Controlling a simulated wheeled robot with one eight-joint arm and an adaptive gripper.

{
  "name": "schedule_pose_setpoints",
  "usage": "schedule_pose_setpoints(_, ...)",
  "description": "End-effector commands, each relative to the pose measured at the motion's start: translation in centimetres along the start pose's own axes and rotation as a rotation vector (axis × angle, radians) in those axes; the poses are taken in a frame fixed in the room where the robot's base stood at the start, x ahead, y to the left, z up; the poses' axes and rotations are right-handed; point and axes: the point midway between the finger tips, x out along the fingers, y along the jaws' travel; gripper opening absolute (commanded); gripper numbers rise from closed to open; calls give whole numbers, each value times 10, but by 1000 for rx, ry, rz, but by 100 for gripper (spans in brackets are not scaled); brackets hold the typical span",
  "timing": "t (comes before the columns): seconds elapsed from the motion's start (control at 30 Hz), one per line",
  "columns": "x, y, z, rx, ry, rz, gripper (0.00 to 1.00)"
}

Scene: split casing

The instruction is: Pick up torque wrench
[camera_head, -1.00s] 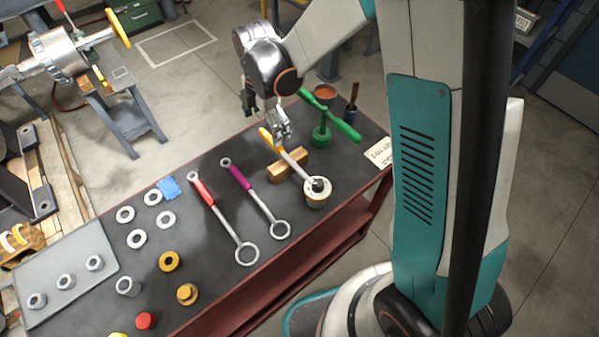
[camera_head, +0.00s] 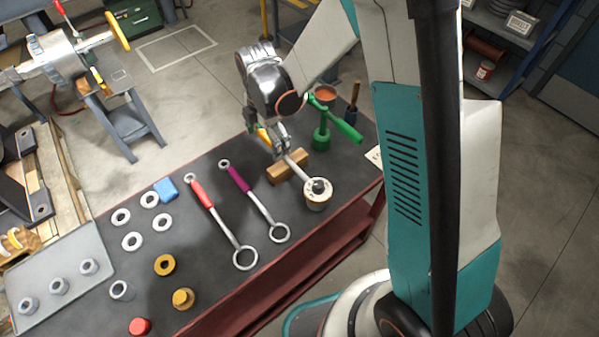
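The torque wrench (camera_head: 297,167) has an orange-yellow handle and a pale steel shaft. It rests on a wooden block (camera_head: 279,173), tilted, with its head over a round cream-coloured piece (camera_head: 317,199) near the table's front edge. My gripper (camera_head: 265,136) is at the handle end. Its fingers are apart, one on each side of the handle, and part of the handle is hidden behind them. I cannot tell whether a finger touches it.
Red-handled (camera_head: 219,222) and purple-handled (camera_head: 254,201) ring wrenches lie to the left on the dark table (camera_head: 205,275). A green stand with a green bar (camera_head: 335,119) is close behind the gripper at right. Several rings, a blue block (camera_head: 165,189) and a grey tray (camera_head: 75,258) are at left.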

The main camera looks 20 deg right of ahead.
Motion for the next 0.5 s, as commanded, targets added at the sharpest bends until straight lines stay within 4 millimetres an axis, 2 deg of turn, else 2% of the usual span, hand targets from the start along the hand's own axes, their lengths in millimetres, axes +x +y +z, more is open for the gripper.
schedule_pose_setpoints(0.3, 0, 1, 0, 0, 0, 5, 49)
schedule_pose_setpoints(0.33, -1, 1, 0, 0, 0, 5, 49)
schedule_pose_setpoints(0.37, -2, 1, 0, 0, 0, 6, 42)
schedule_pose_setpoints(0.5, -14, 1, 0, 0, 0, 5, 42)
